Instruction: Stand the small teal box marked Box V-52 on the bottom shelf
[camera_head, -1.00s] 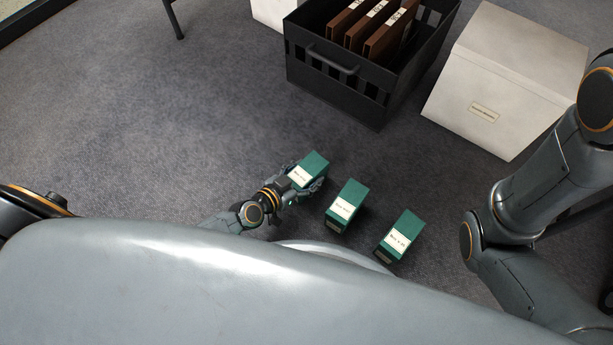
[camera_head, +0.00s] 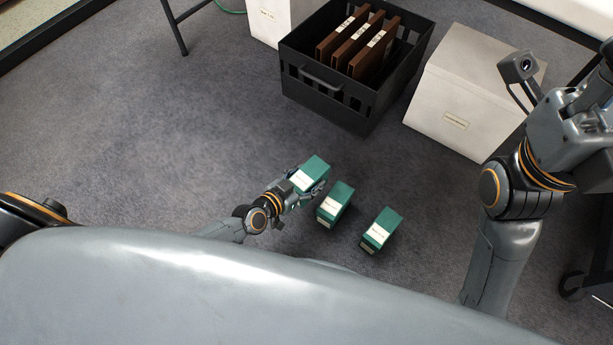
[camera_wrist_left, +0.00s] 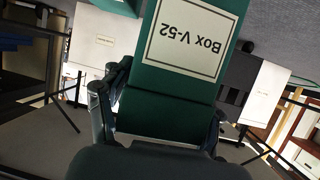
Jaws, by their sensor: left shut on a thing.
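The small teal box marked Box V-52 (camera_wrist_left: 180,85) fills the middle of the left wrist view, its label upside down there. In the head view the same teal box (camera_head: 315,168) is at the end of my left arm. My left gripper (camera_head: 304,188) is shut on it, with a finger on each side in the wrist view (camera_wrist_left: 165,120). The box's far side is hidden. My right arm shows at the right of the head view, but I cannot make out its gripper's fingers. No bottom shelf can be clearly made out.
Two more teal boxes (camera_head: 336,203) (camera_head: 382,230) stand on the floor to the right of the held box. A black crate (camera_head: 325,92) holds several brown folders. A large white box (camera_head: 462,110) stands right of it, another white box (camera_head: 270,22) behind. Open carpet lies left.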

